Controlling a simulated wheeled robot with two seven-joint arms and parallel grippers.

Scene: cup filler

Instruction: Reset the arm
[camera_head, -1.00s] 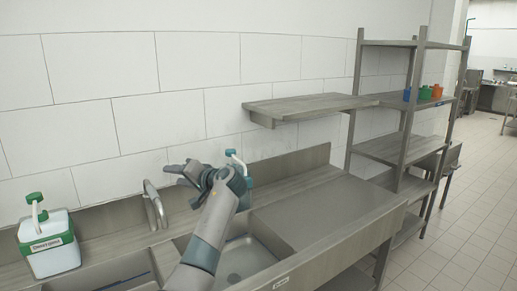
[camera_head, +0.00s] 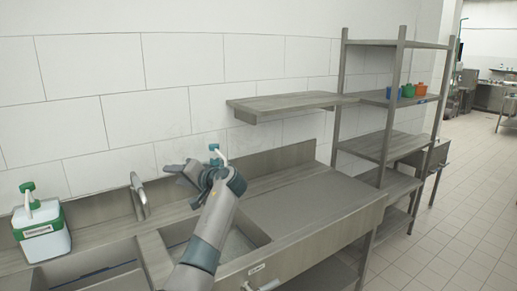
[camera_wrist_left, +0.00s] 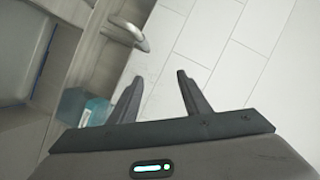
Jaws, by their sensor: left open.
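My left gripper (camera_head: 181,170) is raised above the metal sink counter in the head view. Its fingers point left, near the tiled wall, and it is open and empty. In the left wrist view, the two dark fingers (camera_wrist_left: 158,98) stand apart with only white wall tiles between them. A teal bottle with a pump top (camera_head: 216,151) is partly hidden behind my left wrist. Part of a teal bottle (camera_wrist_left: 93,110) also shows beside the left finger in the wrist view. My right gripper is not in view.
A white pump bottle with green trim (camera_head: 40,230) stands at the left by the sink. A metal faucet (camera_head: 139,197) rises left of my gripper. A wall shelf (camera_head: 290,103) hangs behind. A rack with coloured cups (camera_head: 408,91) stands right. The right counter (camera_head: 310,200) is clear.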

